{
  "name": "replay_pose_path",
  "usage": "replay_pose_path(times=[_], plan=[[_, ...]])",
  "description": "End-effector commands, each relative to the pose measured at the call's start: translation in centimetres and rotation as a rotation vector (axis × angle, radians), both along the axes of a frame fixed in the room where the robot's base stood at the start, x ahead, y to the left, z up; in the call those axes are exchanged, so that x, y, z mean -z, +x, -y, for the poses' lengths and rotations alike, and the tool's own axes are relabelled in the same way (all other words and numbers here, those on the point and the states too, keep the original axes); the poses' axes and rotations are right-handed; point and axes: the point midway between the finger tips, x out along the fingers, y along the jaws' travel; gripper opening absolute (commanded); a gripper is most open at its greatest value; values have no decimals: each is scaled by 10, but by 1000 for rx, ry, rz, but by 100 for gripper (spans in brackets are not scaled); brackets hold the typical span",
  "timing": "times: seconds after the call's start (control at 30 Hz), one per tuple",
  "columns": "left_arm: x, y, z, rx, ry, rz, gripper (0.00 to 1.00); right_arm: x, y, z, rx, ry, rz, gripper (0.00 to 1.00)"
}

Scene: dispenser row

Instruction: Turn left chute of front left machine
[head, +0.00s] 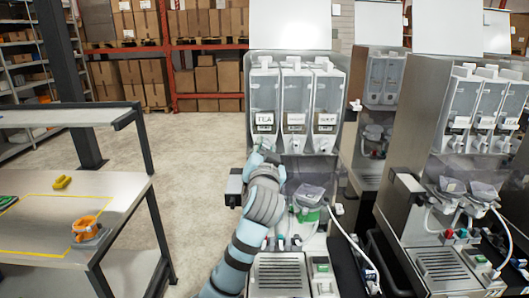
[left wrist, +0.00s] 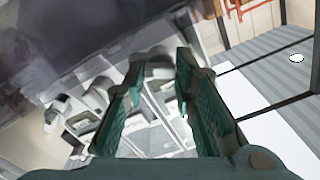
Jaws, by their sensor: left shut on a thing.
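The front left machine (head: 290,30) stands in the middle of the head view with three clear canisters side by side. Its left canister (head: 264,88) has a label near the bottom. My left gripper (head: 263,153) is just below that canister, at the left chute, and shut on it. The gripper and arm hide most of the chute. In the left wrist view the green fingers of my left gripper (left wrist: 160,75) stand a little apart, pointing at the machine. The chute's angle cannot be made out. My right gripper is not in view.
A portafilter-like grey and green part (head: 309,196) sits right of my arm on the machine. A drip grille (head: 278,275) lies below. Another machine (head: 430,130) stands to the right. A workbench (head: 50,215) with an orange item (head: 87,229) is left; open floor lies between.

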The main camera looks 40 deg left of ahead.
Motion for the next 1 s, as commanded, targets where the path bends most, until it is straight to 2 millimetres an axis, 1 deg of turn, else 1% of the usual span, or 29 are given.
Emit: replay_pose_path(times=[0.27,0.67,1.0], plan=[[2,0,0,0,-132,99,0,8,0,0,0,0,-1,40],[4,0,0,1,-429,325,0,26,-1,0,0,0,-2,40],[4,0,0,0,-687,520,0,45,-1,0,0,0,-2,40]])
